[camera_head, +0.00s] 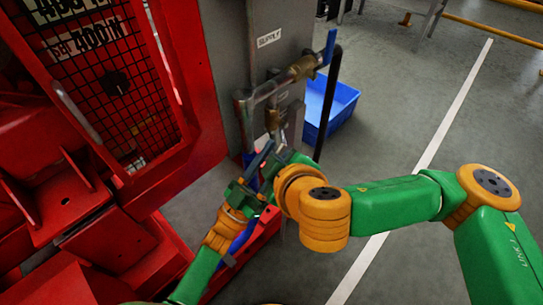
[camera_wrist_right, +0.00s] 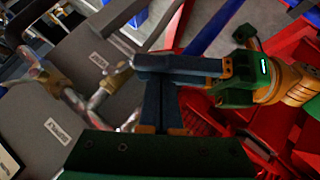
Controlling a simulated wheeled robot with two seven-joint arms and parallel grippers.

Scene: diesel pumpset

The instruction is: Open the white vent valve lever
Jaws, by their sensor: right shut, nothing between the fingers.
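I cannot make out the white vent valve lever in either view. Grey pipework with brass fittings (camera_head: 272,118) runs down the grey panel, and its lower end is partly hidden behind my grippers. My left gripper (camera_head: 264,152) is just below that pipework, its dark fingers together. In the right wrist view, the left gripper (camera_wrist_right: 150,66) reaches in from the right, its fingers crossing in front of or just beyond my right fingertips. My right gripper (camera_wrist_right: 161,100) is shut and empty. In the head view its fingers are mostly hidden by its own wrist. I cannot tell whether the grippers touch.
A blue bin (camera_head: 338,103) stands on the floor behind a dark post (camera_head: 328,100). The red machine frame (camera_head: 190,80) fills the left. Open floor lies to the right.

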